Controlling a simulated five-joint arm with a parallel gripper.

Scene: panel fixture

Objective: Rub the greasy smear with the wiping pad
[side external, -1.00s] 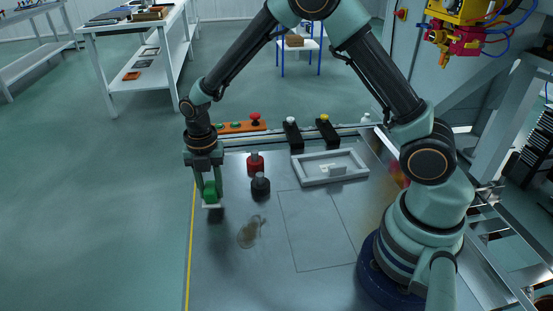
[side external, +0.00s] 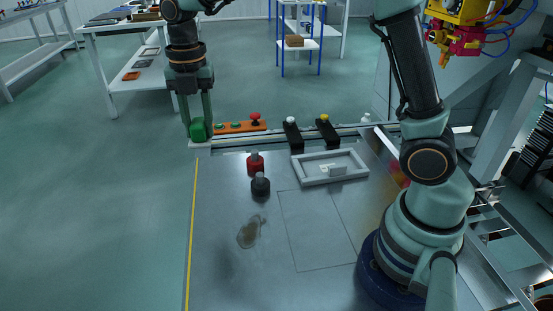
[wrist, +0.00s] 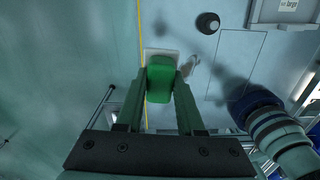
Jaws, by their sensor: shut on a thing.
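The wiping pad has a green grip block (side external: 199,130) and a pale flat underside (side external: 201,145). My gripper (side external: 197,122) is shut on the green block and holds the pad in the air, well above the panel's left side. In the wrist view the green block (wrist: 160,82) sits between my two fingers, with the pale pad face (wrist: 158,52) beyond it. The greasy smear (side external: 249,232) is a brownish patch on the grey panel (side external: 225,270), below and right of the pad in the side view. It also shows in the wrist view (wrist: 189,66), partly hidden by the pad and finger.
A red-bodied knob (side external: 255,163) and a black knob (side external: 260,185) stand behind the smear. A grey tray (side external: 330,181) with a small white item lies at the right. An orange button strip (side external: 240,127) runs along the back. Panel around the smear is clear.

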